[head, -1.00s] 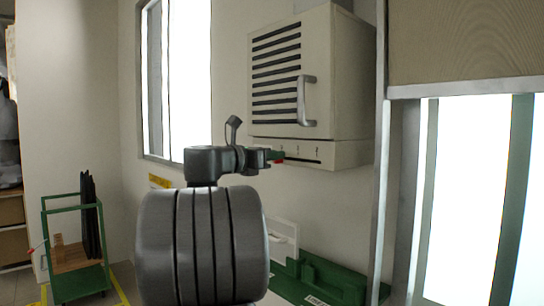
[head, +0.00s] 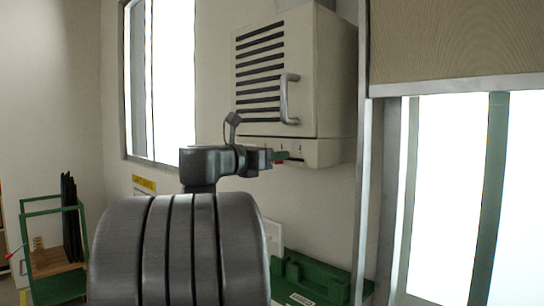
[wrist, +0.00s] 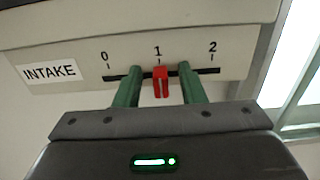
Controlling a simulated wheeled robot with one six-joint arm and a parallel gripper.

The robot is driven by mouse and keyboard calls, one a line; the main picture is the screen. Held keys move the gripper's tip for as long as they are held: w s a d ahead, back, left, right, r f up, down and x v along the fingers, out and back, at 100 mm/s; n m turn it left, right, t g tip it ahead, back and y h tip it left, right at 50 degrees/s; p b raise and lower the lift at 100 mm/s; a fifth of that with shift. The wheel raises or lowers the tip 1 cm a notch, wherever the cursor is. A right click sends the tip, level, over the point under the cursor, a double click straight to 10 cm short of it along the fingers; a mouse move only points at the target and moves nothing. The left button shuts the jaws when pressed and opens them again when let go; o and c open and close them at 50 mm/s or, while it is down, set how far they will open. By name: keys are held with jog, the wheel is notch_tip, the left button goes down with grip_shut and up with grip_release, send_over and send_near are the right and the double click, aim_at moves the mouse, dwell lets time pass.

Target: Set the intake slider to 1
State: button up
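The intake slider's red knob (wrist: 161,82) stands in its dark slot (wrist: 208,71) right under the mark 1, in the wrist view. A white INTAKE label (wrist: 49,73) is left of the scale, which reads 0, 1, 2. My gripper (wrist: 158,80) is open, with one green finger on each side of the knob and a visible gap to both.
The cabinet's handle (head: 288,98) juts out above my gripper. A green tray (head: 310,278) lies below. A metal-framed bright window (head: 445,200) is at the right, and a green cart (head: 56,240) stands at the lower left.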

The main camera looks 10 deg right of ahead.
jog(key=b+v, duration=0.2)
jog(key=v, duration=1.2)
jog(key=shift+b, duration=0.3)
jog(key=shift+w+d, duration=0.1)
jog(key=p+x, duration=0.2)
jog(key=x, duration=1.1)
jog(key=shift+w+d+p, duration=0.15)
jog(key=shift+w+p, duration=0.15)
jog(key=shift+w, duration=0.15)
